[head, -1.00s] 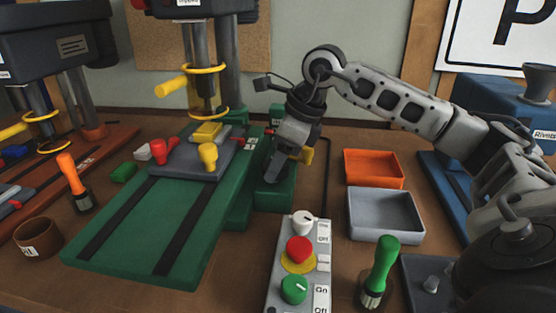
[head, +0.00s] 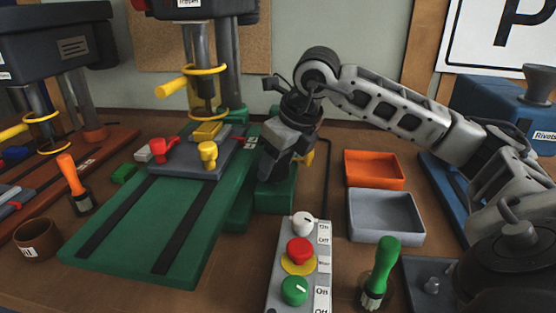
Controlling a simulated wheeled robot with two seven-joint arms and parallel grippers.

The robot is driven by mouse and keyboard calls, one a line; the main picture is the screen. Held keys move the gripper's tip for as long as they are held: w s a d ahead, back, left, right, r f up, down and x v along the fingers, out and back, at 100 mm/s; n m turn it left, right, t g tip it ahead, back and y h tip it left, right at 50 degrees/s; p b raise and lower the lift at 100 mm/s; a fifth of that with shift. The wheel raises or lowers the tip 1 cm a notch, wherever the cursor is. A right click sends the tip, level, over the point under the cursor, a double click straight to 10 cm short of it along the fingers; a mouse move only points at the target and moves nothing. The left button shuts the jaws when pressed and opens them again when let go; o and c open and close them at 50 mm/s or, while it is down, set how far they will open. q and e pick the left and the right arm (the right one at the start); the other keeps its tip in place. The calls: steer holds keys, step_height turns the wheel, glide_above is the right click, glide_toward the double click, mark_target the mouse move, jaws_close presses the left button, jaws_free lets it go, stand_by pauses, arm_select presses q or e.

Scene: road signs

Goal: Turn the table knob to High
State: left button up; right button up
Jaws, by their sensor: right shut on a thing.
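My right gripper (head: 272,172) reaches in from the right and points down-left over the green machine block. It is shut on the table knob, which the fingers and wrist mostly hide. A small yellow part (head: 309,157) shows just right of the wrist, but I cannot tell whether it belongs to the knob. The green machine table (head: 135,225) extends to the left of the gripper. I cannot read the knob's setting. My left gripper is not in view.
A control box (head: 279,262) with white, red and green controls stands in front. An orange tray (head: 374,169) and a grey tray (head: 385,215) lie to the right. A green-handled brush (head: 383,265) stands front right. A vise (head: 190,157) sits on the green table.

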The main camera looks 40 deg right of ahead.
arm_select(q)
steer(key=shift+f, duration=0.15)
arm_select(e)
steer(key=shift+m, duration=0.4)
steer(key=shift+a+m+h, duration=0.1)
steer(key=shift+m+h, duration=0.45)
steer(key=shift+m, duration=0.65)
steer(key=shift+a+m+h, duration=0.1)
steer(key=shift+m+h, duration=0.45)
steer(key=shift+m, duration=0.65)
stand_by(1.4)
steer(key=o, duration=1)
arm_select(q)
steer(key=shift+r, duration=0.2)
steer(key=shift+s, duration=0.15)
arm_select(e)
steer(key=shift+r+p, duration=0.5)
steer(key=shift+p, duration=0.1)
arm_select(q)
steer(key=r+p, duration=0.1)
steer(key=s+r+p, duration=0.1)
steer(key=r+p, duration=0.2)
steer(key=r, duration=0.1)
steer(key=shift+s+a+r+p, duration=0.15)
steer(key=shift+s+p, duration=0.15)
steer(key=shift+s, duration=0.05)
arm_select(e)
steer(key=v, duration=0.7)
steer(key=shift+s+d, duration=0.1)
steer(key=shift+s, duration=0.15)
